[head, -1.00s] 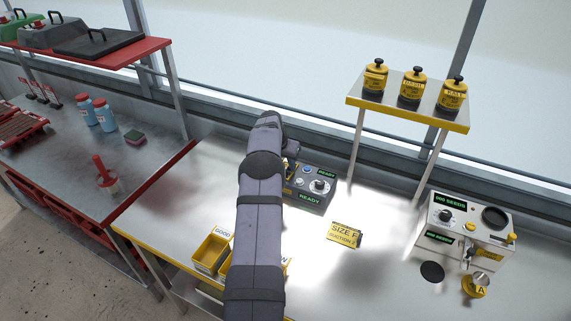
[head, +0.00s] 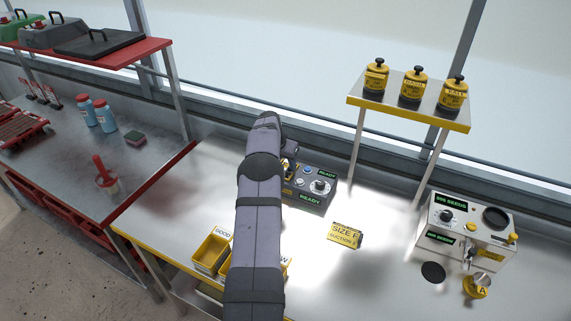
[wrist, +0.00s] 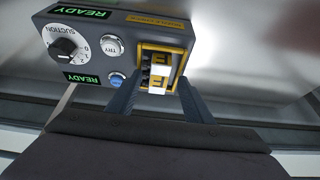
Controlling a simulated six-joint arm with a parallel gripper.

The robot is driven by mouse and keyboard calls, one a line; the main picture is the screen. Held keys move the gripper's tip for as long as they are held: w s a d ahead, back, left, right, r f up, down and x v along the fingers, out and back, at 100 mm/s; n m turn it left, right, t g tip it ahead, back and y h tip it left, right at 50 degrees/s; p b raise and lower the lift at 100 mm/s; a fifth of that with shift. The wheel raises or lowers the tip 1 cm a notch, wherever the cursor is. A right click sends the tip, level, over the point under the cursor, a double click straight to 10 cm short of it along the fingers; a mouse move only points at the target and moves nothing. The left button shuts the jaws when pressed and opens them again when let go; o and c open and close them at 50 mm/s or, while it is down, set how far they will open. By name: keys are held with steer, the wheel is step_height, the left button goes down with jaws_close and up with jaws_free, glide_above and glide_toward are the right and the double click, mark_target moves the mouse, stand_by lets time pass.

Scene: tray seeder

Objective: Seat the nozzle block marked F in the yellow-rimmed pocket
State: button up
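The nozzle block marked F (wrist: 159,71) has a pale top and yellow F labels in the wrist view. It sits within the outline of the yellow-rimmed pocket (wrist: 164,46) at the end of the dark suction box. How deep it sits is hard to tell. My gripper (wrist: 159,82) has one finger on each side of the block, with visible gaps, so it looks open. In the head view my arm covers most of the gripper and pocket; a bit of yellow shows beside the suction box (head: 313,201).
The suction box shows READY on both displays and carries a dial (wrist: 65,47), a TRY button (wrist: 112,46) and a blue button (wrist: 116,79). A SIZE F sign (head: 345,234) stands to its right. Yellow bins (head: 212,250) are at the front, a seed counter (head: 465,232) at right.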

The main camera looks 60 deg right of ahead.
steer(key=shift+s+a+f, duration=0.3)
steer(key=shift+s+f, duration=0.4)
steer(key=shift+f, duration=0.15)
steer(key=shift+r, duration=0.15)
steer(key=shift+w+a+r+b, duration=0.15)
steer(key=shift+r+b, duration=0.25)
steer(key=shift+r, duration=0.25)
steer(key=b+v, duration=0.2)
steer(key=v, duration=0.5)
steer(key=shift+w+d+r, duration=0.2)
steer(key=shift+w+d, duration=0.15)
steer(key=shift+w, duration=0.15)
